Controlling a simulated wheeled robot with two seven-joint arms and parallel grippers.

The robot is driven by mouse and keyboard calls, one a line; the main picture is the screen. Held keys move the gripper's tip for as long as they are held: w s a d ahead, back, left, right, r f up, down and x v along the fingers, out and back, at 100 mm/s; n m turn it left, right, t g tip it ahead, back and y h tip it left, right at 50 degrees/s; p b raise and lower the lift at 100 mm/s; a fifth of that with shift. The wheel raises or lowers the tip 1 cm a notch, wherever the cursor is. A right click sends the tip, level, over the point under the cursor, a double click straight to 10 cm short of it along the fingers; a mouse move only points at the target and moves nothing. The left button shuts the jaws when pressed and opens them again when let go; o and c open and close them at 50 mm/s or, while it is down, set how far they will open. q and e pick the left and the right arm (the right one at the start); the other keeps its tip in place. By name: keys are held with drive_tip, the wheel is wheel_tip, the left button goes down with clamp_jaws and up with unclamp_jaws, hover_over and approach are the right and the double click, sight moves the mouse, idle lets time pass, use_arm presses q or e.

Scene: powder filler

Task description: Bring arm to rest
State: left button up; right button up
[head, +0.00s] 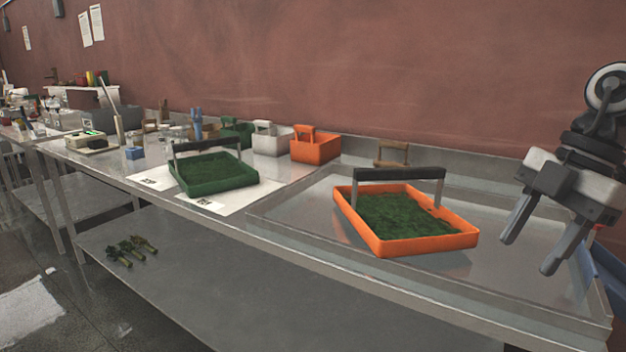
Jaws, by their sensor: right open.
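My right gripper (527,245) shows at the right edge of the head view. Its two grey fingers are apart, point down and hold nothing. It hangs above the right part of the metal tray, to the right of the orange tray (378,246). The orange tray holds green powder-like material and has a dark bar handle (399,174) across it. The gripper is apart from this tray and its handle. My left gripper is not in view.
A green tray (214,186) with a similar handle stands on a white sheet (246,195) on the metal bench. Smaller orange (316,151), white (272,144) and green containers stand behind it. The large metal tray (300,222) has a raised rim. A reddish wall (330,70) rises behind.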

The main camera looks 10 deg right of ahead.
drive_tip(key=s+a+f+m+t+y, duration=0.15)
drive_tip(key=f+m+t, duration=0.45)
drive_tip(key=f, duration=0.7)
drive_tip(key=a+f+m+t+y, duration=0.2)
drive_tip(key=f+m+t+y, duration=0.15)
drive_tip(key=f+t, duration=0.65)
drive_tip(key=s+a+f+m+g+h, duration=0.2)
drive_tip(key=s+a+f+m+g, duration=0.1)
drive_tip(key=a+f, duration=0.4)
drive_tip(key=s+a+f+m+g+h, duration=0.3)
drive_tip(key=s+a+f, duration=0.3)
drive_tip(key=a+f, duration=0.2)
drive_tip(key=shift+s+a+m, duration=0.2)
drive_tip(key=shift+s+m, duration=0.1)
drive_tip(key=shift+m, duration=0.55)
drive_tip(key=shift+f, duration=0.1)
